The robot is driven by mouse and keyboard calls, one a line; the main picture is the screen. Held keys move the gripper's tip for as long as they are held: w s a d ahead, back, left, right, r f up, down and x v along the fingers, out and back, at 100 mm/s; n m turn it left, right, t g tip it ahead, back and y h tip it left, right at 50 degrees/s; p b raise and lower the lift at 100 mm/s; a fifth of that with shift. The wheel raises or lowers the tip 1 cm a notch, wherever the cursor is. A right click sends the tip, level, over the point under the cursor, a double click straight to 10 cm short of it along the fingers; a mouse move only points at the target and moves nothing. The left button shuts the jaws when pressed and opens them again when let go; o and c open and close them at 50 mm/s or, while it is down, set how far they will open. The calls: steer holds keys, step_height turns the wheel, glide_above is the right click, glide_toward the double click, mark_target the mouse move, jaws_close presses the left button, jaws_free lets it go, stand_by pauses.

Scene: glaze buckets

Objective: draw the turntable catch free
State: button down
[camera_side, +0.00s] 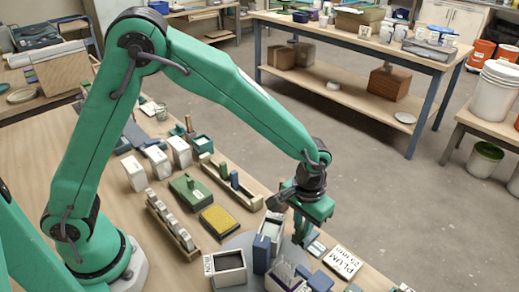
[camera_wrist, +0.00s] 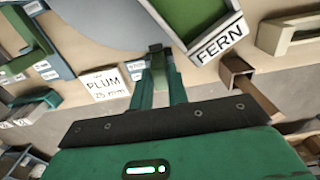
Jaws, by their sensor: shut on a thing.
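My gripper (camera_side: 303,238) reaches down at the right part of the bench, beside the grey turntable (camera_side: 240,242). In the wrist view its two green fingers (camera_wrist: 158,62) are shut on a small dark green piece, which seems to be the turntable catch (camera_wrist: 156,49). The fingers hide most of the piece. I cannot tell whether it still touches the turntable. In the side view the fingertips are small and the held piece is not clear.
A white card reading PLUM 25 mm (camera_wrist: 104,86) lies close beside the fingers. A box labelled FERN (camera_wrist: 215,38) stands close on their other side. A box labelled IRON (camera_side: 226,267) and a blue block (camera_side: 261,253) crowd the turntable. The bench edge is near.

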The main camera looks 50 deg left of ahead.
steer(key=shift+w, duration=0.95)
stand_by(0.3)
steer(key=c, duration=1.5)
jaws_free()
steer(key=shift+o, duration=0.2)
steer(key=shift+r, duration=0.1)
step_height(320, 180, up, 7)
